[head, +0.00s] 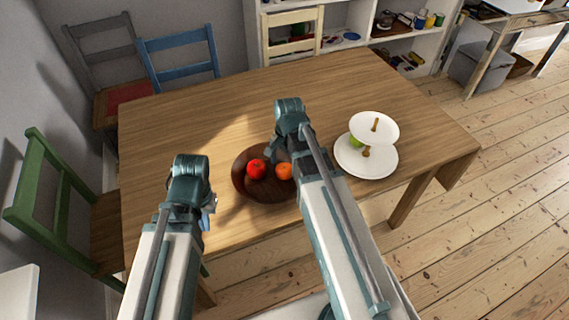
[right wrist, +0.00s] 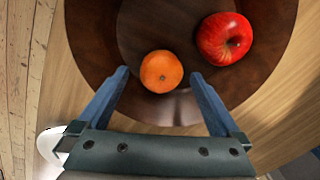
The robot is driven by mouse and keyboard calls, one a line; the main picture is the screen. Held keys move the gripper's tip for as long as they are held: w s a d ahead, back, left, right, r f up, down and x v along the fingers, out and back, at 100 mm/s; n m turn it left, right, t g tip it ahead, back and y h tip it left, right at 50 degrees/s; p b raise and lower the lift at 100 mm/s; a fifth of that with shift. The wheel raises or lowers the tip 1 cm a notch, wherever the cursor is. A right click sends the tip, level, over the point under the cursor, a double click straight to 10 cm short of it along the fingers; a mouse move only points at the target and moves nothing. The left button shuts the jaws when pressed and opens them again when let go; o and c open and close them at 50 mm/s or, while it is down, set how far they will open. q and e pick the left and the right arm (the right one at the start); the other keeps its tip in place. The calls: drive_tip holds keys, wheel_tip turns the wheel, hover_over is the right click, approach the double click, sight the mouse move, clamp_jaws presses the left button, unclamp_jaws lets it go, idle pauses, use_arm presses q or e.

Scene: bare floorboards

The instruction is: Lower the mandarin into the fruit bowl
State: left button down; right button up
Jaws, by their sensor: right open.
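The orange mandarin (head: 284,171) lies inside the dark brown fruit bowl (head: 247,192), beside a red apple (head: 256,169). In the right wrist view the mandarin (right wrist: 161,71) sits just beyond and between the fingertips of my right gripper (right wrist: 160,76), with a gap on both sides. The apple (right wrist: 225,38) is to its right, inside the bowl (right wrist: 88,40). My right gripper (head: 271,156) is open and empty above the bowl, partly hidden by its own arm. My left gripper (head: 209,207) is left of the bowl near the table's front edge; its jaws cannot be made out.
A two-tier white stand (head: 366,160) with a green fruit (head: 354,141) is right of the bowl. The wooden table (head: 330,90) is clear behind and left of the bowl. Green (head: 45,200) and blue (head: 180,55) chairs stand around it.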

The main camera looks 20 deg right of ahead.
sight(286, 169)
wheel_tip(286, 169, up, 11)
drive_tip(key=p, duration=1)
drive_tip(key=shift+s+d+r, duration=0.15)
drive_tip(key=shift+s+r, duration=0.05)
drive_tip(key=shift+s, duration=0.05)
drive_tip(key=s+a+n+h, duration=0.1)
drive_tip(key=s+a+n, duration=1)
drive_tip(key=a+n, duration=0.4)
drive_tip(key=shift+s+a+n+g+h, duration=0.3)
drive_tip(key=shift+s+g, duration=0.1)
